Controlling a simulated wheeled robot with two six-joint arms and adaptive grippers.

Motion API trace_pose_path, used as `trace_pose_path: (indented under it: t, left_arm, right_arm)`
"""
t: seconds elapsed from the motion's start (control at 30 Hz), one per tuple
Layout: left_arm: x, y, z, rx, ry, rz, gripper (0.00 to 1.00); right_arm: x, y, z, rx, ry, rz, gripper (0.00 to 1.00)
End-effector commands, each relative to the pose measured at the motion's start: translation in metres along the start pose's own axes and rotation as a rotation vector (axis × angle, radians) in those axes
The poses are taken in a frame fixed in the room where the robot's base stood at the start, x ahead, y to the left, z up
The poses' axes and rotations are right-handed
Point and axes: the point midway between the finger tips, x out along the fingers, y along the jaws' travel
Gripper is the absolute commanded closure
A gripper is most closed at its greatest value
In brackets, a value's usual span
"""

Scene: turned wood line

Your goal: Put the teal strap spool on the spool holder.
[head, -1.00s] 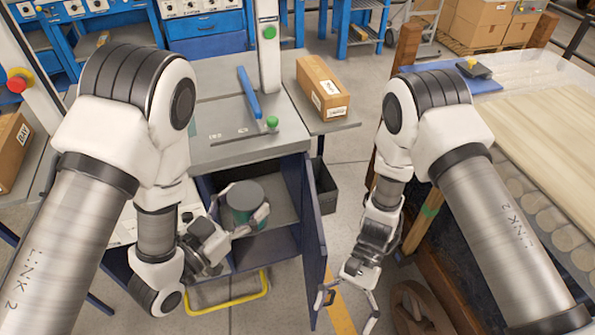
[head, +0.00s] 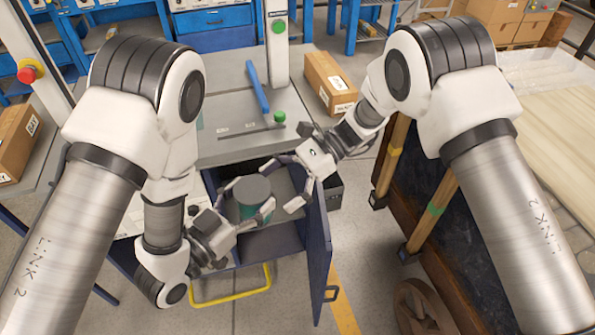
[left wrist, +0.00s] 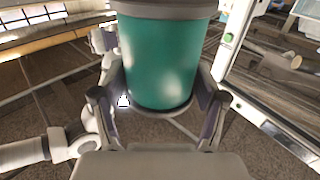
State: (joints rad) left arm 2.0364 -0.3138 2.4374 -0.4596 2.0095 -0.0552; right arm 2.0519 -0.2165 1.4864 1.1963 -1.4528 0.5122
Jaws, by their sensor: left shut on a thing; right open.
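The teal strap spool (head: 254,208) is an upright cylinder with a grey top, in front of the open cabinet below the workbench. My left gripper (head: 247,204) is shut on it, with a finger on each side. The spool (left wrist: 160,55) fills the upper middle of the left wrist view, between the fingers. My right gripper (head: 283,184) is open and empty, its fingers pointing left toward the spool, close to its right side by the cabinet door. I cannot make out the spool holder for certain.
The blue cabinet door (head: 318,250) stands open right of the spool. On the grey bench (head: 220,100) are a blue-handled lever (head: 257,88) and a green knob (head: 279,117). A cardboard box (head: 330,84) lies behind the right gripper. A yellow bar (head: 232,286) is low in front.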

Motion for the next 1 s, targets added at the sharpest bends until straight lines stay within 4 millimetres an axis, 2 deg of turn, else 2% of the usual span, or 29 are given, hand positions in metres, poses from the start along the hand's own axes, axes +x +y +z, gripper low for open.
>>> trace_pose_path:
  t: [0.1, 0.23, 0.37, 0.57, 0.6, 0.67, 0.7, 0.77, 0.8, 0.9, 0.93, 0.97, 1.0]
  left_arm:
    - [0.0, 0.0, 0.0, 0.0, 0.001, 0.0, 0.73]
    - [0.0, 0.0, 0.0, 0.0, 0.001, 0.0, 0.73]
    - [0.0, 0.0, 0.0, 0.0, 0.001, 0.0, 0.73]
    - [0.0, 0.0, 0.0, 0.0, 0.001, 0.0, 0.73]
    - [0.0, 0.0, 0.0, 0.0, 0.001, 0.0, 0.73]
    - [0.0, 0.0, 0.0, 0.0, 0.001, 0.0, 0.73]
    - [0.0, 0.0, 0.0, 0.0, 0.001, 0.0, 0.73]
    - [0.0, 0.0, 0.0, 0.0, 0.001, 0.001, 0.72]
    - [0.0, 0.001, 0.0, -0.001, 0.001, 0.002, 0.72]
    - [0.0, 0.001, 0.0, -0.003, 0.0, 0.005, 0.72]
    - [0.0, 0.002, 0.0, -0.003, -0.001, 0.006, 0.16]
    - [0.0, 0.002, 0.0, -0.003, -0.001, 0.007, 0.06]
    - [0.0, 0.002, 0.0, -0.004, -0.002, 0.007, 0.0]
  right_arm:
    - [0.026, 0.001, 0.0, 0.001, 0.002, 0.003, 0.0]
    - [0.045, 0.001, -0.001, 0.0, 0.001, 0.002, 0.0]
    - [0.052, 0.001, -0.001, 0.0, 0.0, 0.001, 0.0]
    - [0.052, 0.0, -0.001, 0.0, 0.0, 0.0, 0.0]
    - [0.052, 0.0, -0.001, 0.0, 0.0, 0.0, 0.07]
    - [0.052, 0.0, -0.001, 0.0, 0.0, 0.0, 0.28]
    - [0.052, 0.0, -0.001, 0.0, 0.0, 0.0, 0.43]
    - [0.052, 0.0, -0.001, 0.0, 0.001, -0.002, 0.64]
    - [0.052, 0.0, -0.001, -0.001, 0.001, -0.002, 0.71]
    - [0.052, -0.001, 0.0, -0.001, 0.001, -0.005, 0.71]
    - [0.052, -0.002, 0.0, -0.002, 0.001, -0.006, 0.71]
    - [0.051, -0.002, 0.0, -0.002, 0.001, -0.006, 0.71]
    - [0.051, -0.002, 0.0, -0.002, 0.001, -0.006, 0.78]
